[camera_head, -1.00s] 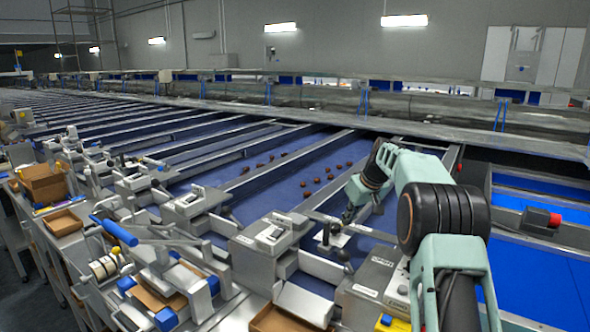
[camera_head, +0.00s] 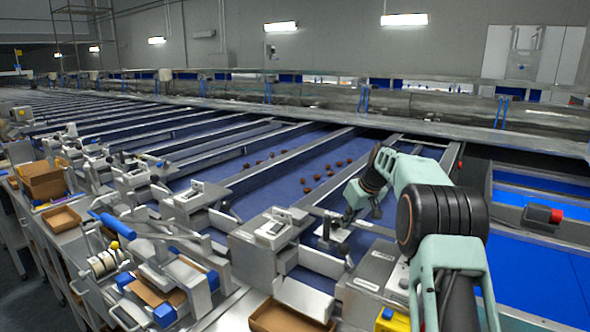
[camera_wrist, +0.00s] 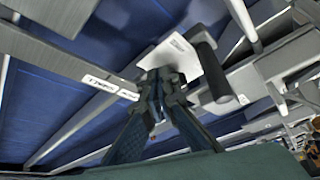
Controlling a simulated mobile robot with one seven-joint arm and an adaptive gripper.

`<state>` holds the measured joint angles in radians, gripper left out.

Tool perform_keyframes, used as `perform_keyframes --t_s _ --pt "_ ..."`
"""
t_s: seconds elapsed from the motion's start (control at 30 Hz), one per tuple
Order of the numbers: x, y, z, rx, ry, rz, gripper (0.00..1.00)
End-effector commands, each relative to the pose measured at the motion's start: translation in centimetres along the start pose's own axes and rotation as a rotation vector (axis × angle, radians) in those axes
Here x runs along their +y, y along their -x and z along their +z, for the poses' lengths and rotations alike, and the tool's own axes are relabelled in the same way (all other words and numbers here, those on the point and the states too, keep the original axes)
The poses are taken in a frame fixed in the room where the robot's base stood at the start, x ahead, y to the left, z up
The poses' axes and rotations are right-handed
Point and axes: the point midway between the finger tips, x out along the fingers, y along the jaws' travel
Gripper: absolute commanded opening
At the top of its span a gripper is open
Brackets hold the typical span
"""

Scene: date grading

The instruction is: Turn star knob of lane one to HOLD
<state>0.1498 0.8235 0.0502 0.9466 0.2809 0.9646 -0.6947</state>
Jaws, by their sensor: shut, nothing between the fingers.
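My gripper (camera_head: 351,212) is low over the lane at centre right in the head view, seen small and partly against my own arm. In the wrist view its two dark fingers (camera_wrist: 160,84) come together at the tips, with nothing visible between them. A dark upright part (camera_wrist: 212,72), possibly the star knob, stands just right of the fingertips, beside a pale plate (camera_wrist: 181,52). A small dark post (camera_head: 326,230) shows left of the gripper in the head view. I cannot make out the knob's star shape or its pointer. Two small labels (camera_wrist: 103,86) are too blurred to read.
Several dark dates (camera_head: 318,178) lie on the blue belt behind the gripper. Metal lane rails (camera_head: 290,160) run on both sides. Grey boxes (camera_head: 268,230) line the front, with an open cardboard tray (camera_head: 285,318) below. A red button (camera_head: 556,216) is at right.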

Motion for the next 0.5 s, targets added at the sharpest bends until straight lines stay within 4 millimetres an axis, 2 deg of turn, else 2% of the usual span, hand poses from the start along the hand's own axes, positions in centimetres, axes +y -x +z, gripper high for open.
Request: perform_keyframes --t_s 0.5 --pt "-0.27 -0.18 -0.42 0.003 0.0 -0.001 0.0"
